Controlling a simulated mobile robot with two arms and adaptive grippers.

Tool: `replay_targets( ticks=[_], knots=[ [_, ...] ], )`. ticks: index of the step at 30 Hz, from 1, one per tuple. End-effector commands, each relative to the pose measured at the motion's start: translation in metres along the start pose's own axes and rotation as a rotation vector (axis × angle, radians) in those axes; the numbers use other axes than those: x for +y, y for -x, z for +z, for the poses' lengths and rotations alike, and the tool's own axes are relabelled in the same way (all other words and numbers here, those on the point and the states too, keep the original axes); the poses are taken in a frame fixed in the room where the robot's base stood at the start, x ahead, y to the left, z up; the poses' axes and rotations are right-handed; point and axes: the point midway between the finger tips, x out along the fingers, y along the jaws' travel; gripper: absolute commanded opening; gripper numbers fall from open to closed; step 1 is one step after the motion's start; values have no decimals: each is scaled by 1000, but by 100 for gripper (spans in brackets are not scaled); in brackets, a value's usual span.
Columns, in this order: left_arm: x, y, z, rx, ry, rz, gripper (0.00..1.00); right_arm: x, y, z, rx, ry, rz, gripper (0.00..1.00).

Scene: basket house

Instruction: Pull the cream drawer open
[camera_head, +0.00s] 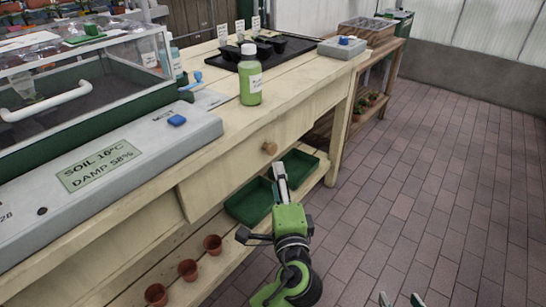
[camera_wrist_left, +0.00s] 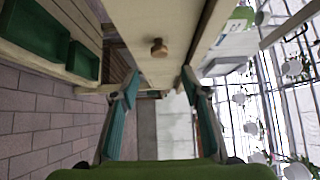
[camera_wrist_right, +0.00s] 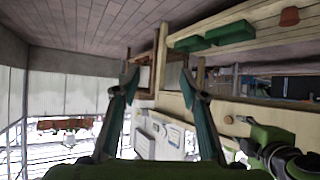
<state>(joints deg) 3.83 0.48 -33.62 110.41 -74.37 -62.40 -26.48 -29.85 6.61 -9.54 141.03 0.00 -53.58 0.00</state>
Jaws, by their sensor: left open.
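The cream drawer (camera_head: 228,168) is in the front of the wooden bench, with a round wooden knob (camera_head: 269,148). Its front looks about flush with the bench. In the left wrist view the knob (camera_wrist_left: 159,47) shows ahead, between the lines of the fingers. My left gripper (camera_head: 279,172) is open, just in front of and below the knob, apart from it and seen edge-on in the head view. My right gripper (camera_head: 401,299) is open and empty over the floor, with only its fingertips in the head view. The right wrist view also shows the knob (camera_wrist_right: 228,119).
Green trays (camera_head: 250,202) and several clay pots (camera_head: 188,269) stand on the lower shelf. A green bottle (camera_head: 250,76) stands on the bench top near the front edge, above the drawer. A glass-sided case (camera_head: 75,100) is at left. The brick floor (camera_head: 440,170) at right is clear.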

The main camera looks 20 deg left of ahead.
Motion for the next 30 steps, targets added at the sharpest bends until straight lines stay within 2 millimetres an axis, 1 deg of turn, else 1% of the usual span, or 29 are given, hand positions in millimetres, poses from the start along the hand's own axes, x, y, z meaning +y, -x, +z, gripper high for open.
replay_targets(
  ticks=[1, 5, 9, 12, 15, 18, 21, 29, 30],
  knots=[
    [-1, -11, 0, -1, -1, -4, 42, -1, -2, -5, 25, 0, -2, 40],
    [0, -39, 0, -2, -2, -3, 42, -4, -4, -25, 116, 0, -8, 40],
    [1, -69, 0, -1, -2, -2, 42, -7, -4, -50, 228, 1, -14, 40],
    [1, -87, 0, 0, -2, -1, 42, -9, -2, -67, 303, 0, -18, 40],
    [2, -101, 0, 1, -2, 0, 42, -10, 2, -81, 365, 0, -22, 40],
    [2, -110, 0, 1, -1, 1, 42, -12, 4, -91, 409, -1, -25, 40],
    [2, -115, 0, 1, -1, 3, 42, -12, 6, -96, 433, -1, -26, 40],
    [1, -116, 0, 2, 0, 3, 42, -12, 7, -98, 441, -1, -26, 40],
    [1, -116, 0, 2, -1, 3, 39, -12, 7, -98, 441, -1, -26, 40]
  ],
)
